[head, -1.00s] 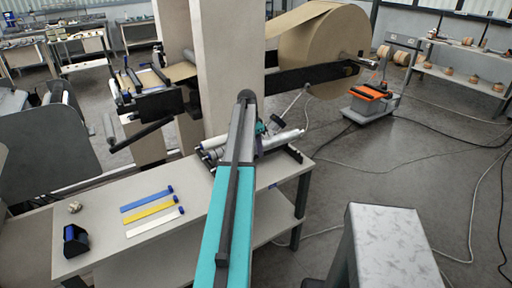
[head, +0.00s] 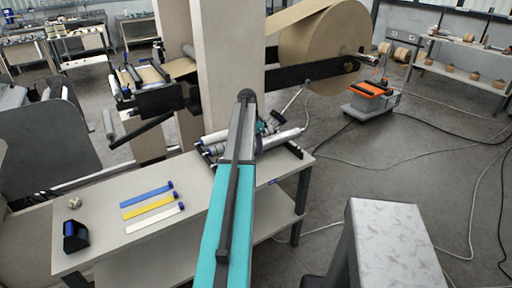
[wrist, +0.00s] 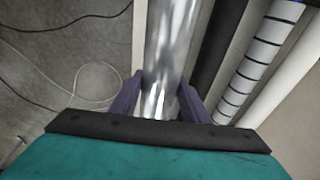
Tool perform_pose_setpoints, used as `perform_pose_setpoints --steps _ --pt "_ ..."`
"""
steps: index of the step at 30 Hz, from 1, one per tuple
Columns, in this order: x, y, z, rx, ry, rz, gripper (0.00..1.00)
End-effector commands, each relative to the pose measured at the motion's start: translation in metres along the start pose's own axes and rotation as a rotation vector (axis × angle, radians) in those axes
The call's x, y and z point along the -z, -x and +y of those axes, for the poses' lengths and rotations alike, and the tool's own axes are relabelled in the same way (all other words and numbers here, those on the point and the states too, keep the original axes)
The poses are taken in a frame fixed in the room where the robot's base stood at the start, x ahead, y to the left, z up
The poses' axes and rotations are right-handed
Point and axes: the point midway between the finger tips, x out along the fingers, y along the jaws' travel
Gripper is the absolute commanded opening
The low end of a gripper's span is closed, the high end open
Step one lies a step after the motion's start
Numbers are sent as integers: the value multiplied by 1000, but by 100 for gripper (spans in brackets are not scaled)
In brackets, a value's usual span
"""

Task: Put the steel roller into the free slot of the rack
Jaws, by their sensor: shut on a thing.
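The steel roller (wrist: 172,40) is a shiny metal cylinder running up the middle of the wrist view. My gripper (wrist: 158,98) has its two purple fingers on either side of it, shut on it. In the head view the roller (head: 282,138) shows as a bright bar slanting up to the right, just past my arm, over the far right end of the bench. The dark rack (head: 293,150) is there too, partly hidden by my arm and the roller. A black roller, a striped roller (wrist: 262,50) and a white roller (wrist: 290,75) lie beside it. I cannot make out the free slot.
The bench (head: 105,190) carries blue, yellow and white strips (head: 150,215) and a dark dispenser (head: 75,237). A pale column (head: 228,60) and a large kraft paper roll (head: 325,45) stand behind. A grey pedestal (head: 385,235) stands at right. Cables cross the floor.

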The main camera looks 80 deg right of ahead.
Motion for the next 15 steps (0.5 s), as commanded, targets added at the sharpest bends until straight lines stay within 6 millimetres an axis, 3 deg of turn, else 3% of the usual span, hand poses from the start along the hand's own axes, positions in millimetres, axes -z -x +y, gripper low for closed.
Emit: perform_pose_setpoints --steps 15 --pt "-2 -11 0 1 0 4 0"
